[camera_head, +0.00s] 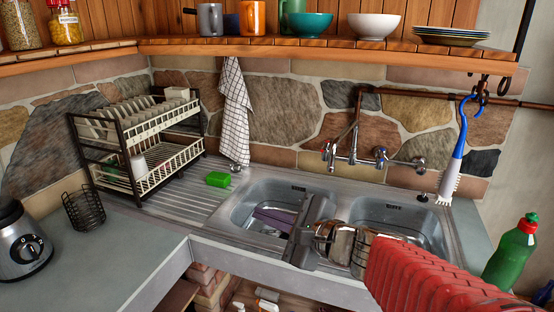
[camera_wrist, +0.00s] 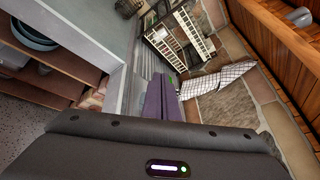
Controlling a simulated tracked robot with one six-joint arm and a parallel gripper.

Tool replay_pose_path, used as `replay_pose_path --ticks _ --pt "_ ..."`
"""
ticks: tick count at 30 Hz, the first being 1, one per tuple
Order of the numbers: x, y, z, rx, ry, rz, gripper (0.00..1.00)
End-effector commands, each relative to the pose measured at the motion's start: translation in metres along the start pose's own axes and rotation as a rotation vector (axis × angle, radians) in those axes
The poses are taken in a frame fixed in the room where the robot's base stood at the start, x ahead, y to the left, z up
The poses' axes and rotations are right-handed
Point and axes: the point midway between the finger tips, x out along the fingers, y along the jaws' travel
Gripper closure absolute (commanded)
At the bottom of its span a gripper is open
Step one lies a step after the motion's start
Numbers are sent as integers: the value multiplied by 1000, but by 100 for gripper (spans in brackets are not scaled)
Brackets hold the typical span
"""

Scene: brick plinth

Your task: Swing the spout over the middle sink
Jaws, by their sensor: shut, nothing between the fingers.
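The wall-mounted metal tap (camera_head: 358,156) is on the stone wall behind the sinks in the head view. A thin curved pipe rises from it, and a short part sticks out at its left end. I cannot tell clearly which way its spout points. The left basin (camera_head: 236,212) and right basin (camera_head: 430,212) are set in the steel counter. My arm hides part of the area between and in front of them. My gripper (camera_head: 268,218) has purple fingers, low over the left basin, pointing left, apart from the tap. In the wrist view the fingers (camera_wrist: 166,92) are together and empty.
A dish rack (camera_head: 140,150) stands on the left drainboard, with a green sponge (camera_head: 218,179) beside it. A checked towel (camera_head: 235,105) and a blue-white brush (camera_head: 455,165) hang by the wall. A green bottle (camera_head: 511,254) stands at right. A shelf (camera_head: 330,46) runs above.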

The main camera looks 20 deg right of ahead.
Motion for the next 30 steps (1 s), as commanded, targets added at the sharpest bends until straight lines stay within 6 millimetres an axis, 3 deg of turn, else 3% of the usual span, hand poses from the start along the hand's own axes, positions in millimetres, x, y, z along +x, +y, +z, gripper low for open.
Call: replay_pose_path --ticks 7,15,22,30 --pt "-11 61 26 -341 -21 233 100" --pt "-38 116 26 -720 -27 472 100" --pt "-70 144 12 -1046 -19 660 100" --pt "-109 151 -15 -1429 16 867 100"
